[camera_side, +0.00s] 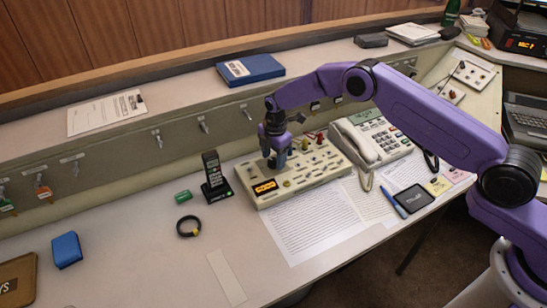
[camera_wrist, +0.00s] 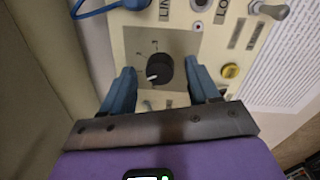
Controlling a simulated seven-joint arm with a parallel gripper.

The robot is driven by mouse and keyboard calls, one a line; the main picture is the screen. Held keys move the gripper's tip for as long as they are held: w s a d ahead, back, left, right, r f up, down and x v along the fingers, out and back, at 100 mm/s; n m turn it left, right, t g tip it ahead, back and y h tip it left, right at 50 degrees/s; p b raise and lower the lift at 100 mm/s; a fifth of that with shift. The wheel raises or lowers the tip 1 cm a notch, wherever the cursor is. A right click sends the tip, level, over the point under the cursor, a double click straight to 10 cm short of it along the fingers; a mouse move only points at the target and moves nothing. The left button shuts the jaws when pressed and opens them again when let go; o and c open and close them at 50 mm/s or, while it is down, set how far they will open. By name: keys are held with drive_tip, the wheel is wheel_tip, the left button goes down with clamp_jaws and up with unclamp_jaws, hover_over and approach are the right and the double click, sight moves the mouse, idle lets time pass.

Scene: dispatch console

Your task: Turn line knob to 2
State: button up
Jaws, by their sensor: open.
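My gripper (camera_wrist: 161,78) is open, with one blue finger on each side of the knob. I see no clear contact, and I cannot tell how deep the fingertips reach. In the side view my gripper (camera_side: 277,157) is low over the left part of the console (camera_side: 262,202) and hides the knob.
A yellow button (camera_wrist: 231,71) and toggle switches lie right of the knob. In the side view a black handset (camera_side: 214,178) stands close left of the console, and a desk phone (camera_side: 368,140) stands to its right. Papers (camera_side: 310,220) lie in front.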

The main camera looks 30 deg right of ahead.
drive_tip(key=shift+f, duration=0.3)
drive_tip(key=c, duration=1)
drive_tip(key=shift+c, duration=0.2)
drive_tip(key=m, duration=0.4)
drive_tip(key=shift+m, duration=0.3)
drive_tip(key=shift+a+m+h, duration=0.15)
drive_tip(key=shift+m+h, duration=0.15)
drive_tip(key=shift+m, duration=2.3)
